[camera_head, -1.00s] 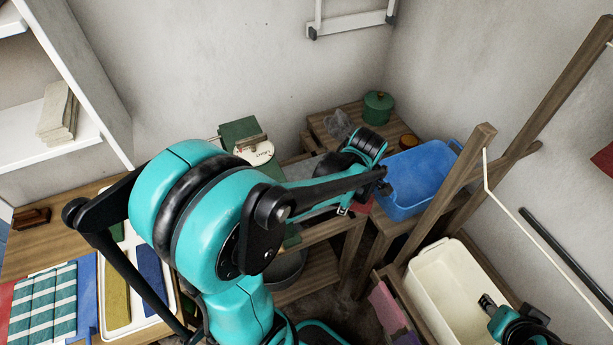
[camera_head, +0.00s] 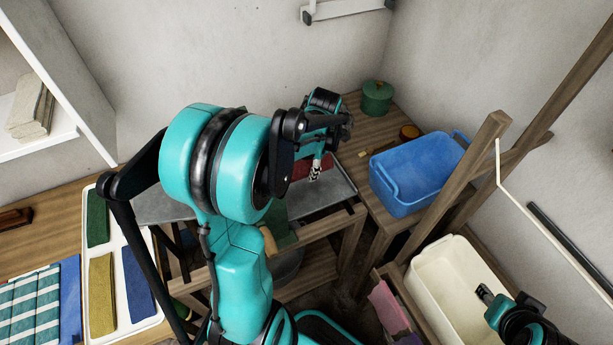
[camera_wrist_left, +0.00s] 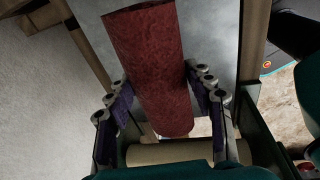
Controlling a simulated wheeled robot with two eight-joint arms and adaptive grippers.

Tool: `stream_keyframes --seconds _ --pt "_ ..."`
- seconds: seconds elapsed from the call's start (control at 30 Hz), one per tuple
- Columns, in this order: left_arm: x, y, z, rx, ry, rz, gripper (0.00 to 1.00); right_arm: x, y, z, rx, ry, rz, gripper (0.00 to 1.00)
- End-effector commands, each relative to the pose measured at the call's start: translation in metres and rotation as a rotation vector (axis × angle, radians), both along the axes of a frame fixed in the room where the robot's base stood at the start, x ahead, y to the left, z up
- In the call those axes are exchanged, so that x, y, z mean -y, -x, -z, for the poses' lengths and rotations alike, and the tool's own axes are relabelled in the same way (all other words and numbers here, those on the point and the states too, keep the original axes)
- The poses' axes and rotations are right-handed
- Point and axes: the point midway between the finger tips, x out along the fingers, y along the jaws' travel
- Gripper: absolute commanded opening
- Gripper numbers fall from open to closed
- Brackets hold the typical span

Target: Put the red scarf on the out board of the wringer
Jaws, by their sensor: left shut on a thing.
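The red scarf (camera_wrist_left: 155,70) is a rolled dark red bundle between the fingers of my left gripper in the left wrist view. Part of it also shows as red (camera_head: 308,167) in the head view. My left gripper (camera_head: 318,165) is shut on it above a grey metal board (camera_head: 335,190); whether the scarf touches the board is unclear. In the left wrist view a cream roller (camera_wrist_left: 170,153) of the wringer lies just below the scarf's near end. My arm hides most of the wringer in the head view. My right gripper (camera_head: 488,293) is by the cream tub; its jaw is unclear.
A blue tub (camera_head: 420,175) stands on the wooden bench right of the board, with a green pot (camera_head: 376,98) behind it. A cream tub (camera_head: 450,280) is at lower right, beside a wooden post (camera_head: 455,190). A white tray (camera_head: 150,310) of folded cloths lies at left.

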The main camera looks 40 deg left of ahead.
Motion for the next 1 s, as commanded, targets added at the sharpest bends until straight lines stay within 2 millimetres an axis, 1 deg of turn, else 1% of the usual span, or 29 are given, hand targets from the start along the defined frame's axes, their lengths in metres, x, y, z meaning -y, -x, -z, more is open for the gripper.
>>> stream_keyframes --seconds 0.07,0.17,0.33,0.4,0.63,0.77,0.8,0.87,1.0 --pt "-0.005 -0.001 0.003 0.0 0.0 -0.001 0.16 0.0 0.0 0.002 0.0 0.0 0.0 0.4" --pt "-0.006 -0.001 0.01 0.0 0.0 0.0 0.16 0.0 0.0 0.005 0.0 0.0 0.0 0.4" --pt "-0.006 -0.001 0.037 0.0 0.0 0.001 0.16 0.0 0.0 0.02 0.0 0.0 0.0 0.4" --pt "-0.005 -0.001 0.044 0.0 0.0 0.001 0.16 0.0 0.0 0.024 0.0 0.0 0.0 0.4" --pt "-0.005 -0.001 0.043 0.001 0.001 0.001 0.16 0.0 0.0 0.021 0.0 0.0 0.0 0.4" --pt "-0.005 -0.001 0.046 0.001 0.001 0.001 0.16 0.0 0.0 0.025 0.0 0.0 0.0 0.4" --pt "-0.005 -0.001 0.046 0.001 0.001 0.001 0.58 0.0 0.0 0.024 0.0 0.0 0.0 0.4" --pt "-0.005 -0.001 0.046 0.001 0.001 0.001 0.74 0.0 0.0 0.024 0.0 0.0 0.0 0.4" --pt "-0.005 -0.001 0.046 0.001 0.001 0.001 0.74 0.0 0.0 0.024 0.0 0.0 0.0 0.4"
